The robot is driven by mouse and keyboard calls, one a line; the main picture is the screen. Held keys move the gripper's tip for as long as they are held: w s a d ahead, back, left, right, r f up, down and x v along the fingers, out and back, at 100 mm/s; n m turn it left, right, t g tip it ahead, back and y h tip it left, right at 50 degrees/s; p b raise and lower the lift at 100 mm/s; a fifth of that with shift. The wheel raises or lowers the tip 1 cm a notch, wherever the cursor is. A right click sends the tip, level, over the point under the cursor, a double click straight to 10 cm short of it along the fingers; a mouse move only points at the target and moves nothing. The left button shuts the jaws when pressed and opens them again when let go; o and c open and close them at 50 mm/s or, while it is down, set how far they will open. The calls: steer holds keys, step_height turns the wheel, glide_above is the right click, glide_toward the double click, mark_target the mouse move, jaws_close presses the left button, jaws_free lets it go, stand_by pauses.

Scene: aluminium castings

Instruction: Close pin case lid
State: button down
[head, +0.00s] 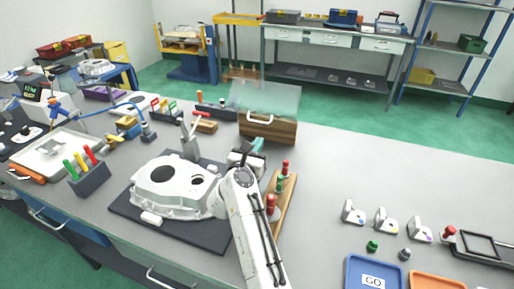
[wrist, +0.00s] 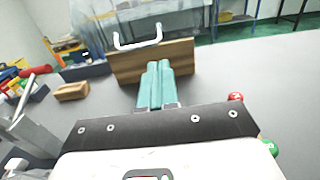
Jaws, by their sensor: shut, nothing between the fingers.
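The pin case is a wooden box (head: 278,133) at the back of the bench, with a white handle (head: 260,118) at its front upper edge. Its clear lid (head: 265,96) stands raised and open above the box. In the wrist view the wooden front (wrist: 182,62) and the handle (wrist: 138,41) face me, and the lid (wrist: 95,22) is faint behind. My gripper (head: 258,145) has teal fingers, closed together and empty, just in front of the case. In the wrist view the fingertips (wrist: 157,66) overlap the wooden front; contact cannot be told.
A white casting (head: 172,190) on a dark mat lies left of my arm. A wooden rack with red and green knobs (head: 284,190) stands close on the right. A small wooden block (wrist: 72,91) lies left of the case. Bench right of the case is clear.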

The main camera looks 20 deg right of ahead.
steer(key=b, duration=0.4)
glide_toward(271, 114)
step_height(271, 114, down, 3)
steer(key=w+d, duration=0.2)
steer(key=shift+w+d+r+p, duration=0.35)
steer(key=shift+w+r, duration=0.2)
steer(key=shift+r, duration=0.3)
steer(key=shift+w+d+r+p, duration=0.25)
steer(key=shift+w+d+r, duration=0.25)
steer(key=shift+r, duration=0.3)
steer(key=shift+a+r, duration=0.1)
steer(key=shift+a, duration=0.05)
